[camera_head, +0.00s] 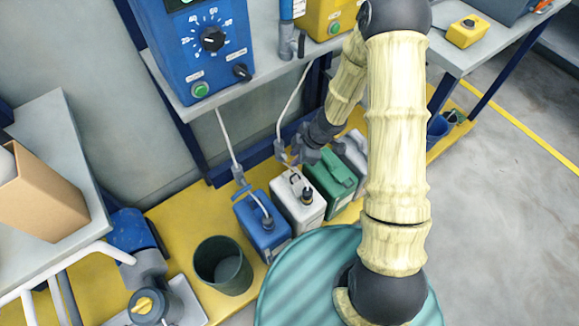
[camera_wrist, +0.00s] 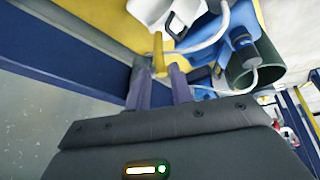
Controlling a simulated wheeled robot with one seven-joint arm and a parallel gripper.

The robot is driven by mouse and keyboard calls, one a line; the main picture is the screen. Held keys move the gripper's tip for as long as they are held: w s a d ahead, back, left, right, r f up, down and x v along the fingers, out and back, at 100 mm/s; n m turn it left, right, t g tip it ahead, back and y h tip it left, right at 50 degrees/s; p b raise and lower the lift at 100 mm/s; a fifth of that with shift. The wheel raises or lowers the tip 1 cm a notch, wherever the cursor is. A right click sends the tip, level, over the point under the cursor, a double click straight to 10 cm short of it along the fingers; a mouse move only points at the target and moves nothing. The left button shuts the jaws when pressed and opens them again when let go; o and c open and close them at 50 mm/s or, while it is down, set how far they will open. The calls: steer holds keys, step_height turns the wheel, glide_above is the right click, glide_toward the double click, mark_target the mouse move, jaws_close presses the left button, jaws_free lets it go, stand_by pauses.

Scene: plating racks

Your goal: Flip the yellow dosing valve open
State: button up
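The yellow dosing valve shows in the wrist view as a narrow upright yellow lever (camera_wrist: 160,55), with a white hose running off to its right. My gripper (camera_wrist: 159,75) points at it, and the lever stands between or just beyond the two grey fingertips. A gap shows between the fingers, and I see no clear contact with the lever. In the head view my gripper (camera_head: 298,151) hangs beside the hose above the white canister (camera_head: 298,198). There the yellow lever is hidden or too small to make out.
A green canister (camera_head: 330,176) stands right. A dark bin (camera_head: 222,266) is in front. The shelf (camera_head: 260,78) carries a blue control box (camera_head: 197,52) close above.

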steer(key=b+x, duration=0.3)
steer(key=x, duration=0.2)
steer(key=shift+a+f, duration=0.1)
steer(key=shift+f, duration=0.1)
jaws_close()
